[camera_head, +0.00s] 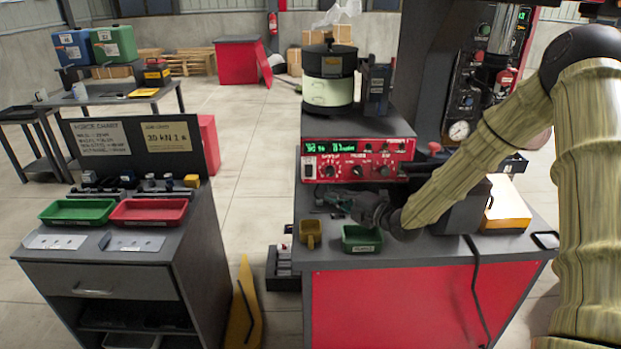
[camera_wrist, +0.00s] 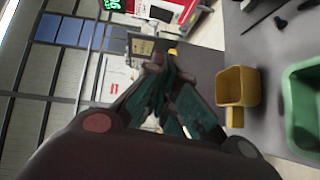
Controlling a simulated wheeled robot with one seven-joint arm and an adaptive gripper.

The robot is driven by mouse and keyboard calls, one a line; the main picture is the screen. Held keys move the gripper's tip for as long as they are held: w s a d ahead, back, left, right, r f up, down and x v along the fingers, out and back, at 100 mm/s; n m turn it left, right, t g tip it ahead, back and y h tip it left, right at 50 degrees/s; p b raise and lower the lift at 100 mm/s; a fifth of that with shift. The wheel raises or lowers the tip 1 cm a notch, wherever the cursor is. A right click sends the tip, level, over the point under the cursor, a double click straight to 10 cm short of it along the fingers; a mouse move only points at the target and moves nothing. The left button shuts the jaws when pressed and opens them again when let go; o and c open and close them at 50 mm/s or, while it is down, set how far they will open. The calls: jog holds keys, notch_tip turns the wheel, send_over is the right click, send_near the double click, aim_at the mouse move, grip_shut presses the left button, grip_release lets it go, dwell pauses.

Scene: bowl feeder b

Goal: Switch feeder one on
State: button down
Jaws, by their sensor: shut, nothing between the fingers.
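The red control unit (camera_head: 357,162) with a lit green display and several knobs stands on the bench under the bowl feeder (camera_head: 328,78). A corner of the unit with its green display also shows at the top of the wrist view (camera_wrist: 172,10). My gripper (camera_head: 330,197) is in front of and below the red panel, above the bench top, apart from the panel. In the wrist view my gripper (camera_wrist: 158,66) has its fingers together with nothing between them. I cannot tell which control is the switch for feeder one; the labels are too small to read.
A yellow scoop-like cup (camera_head: 310,234) and a green bin (camera_head: 361,239) stand at the bench's front edge, close below my gripper. A side cabinet with a green tray (camera_head: 77,212) and red tray (camera_head: 148,212) stands left, across a gap.

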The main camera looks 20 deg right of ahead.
jog(key=shift+w+a, duration=0.1)
jog(key=shift+a, duration=0.1)
jog(key=p, duration=0.5)
send_near(309, 171)
jog(key=w+a+f, duration=0.2)
jog(key=w+a, duration=0.3)
jog(key=shift+s+a, duration=0.15)
jog(key=shift+a, duration=0.05)
jog(key=shift+f+b, duration=0.2)
jog(key=shift+b, duration=0.35)
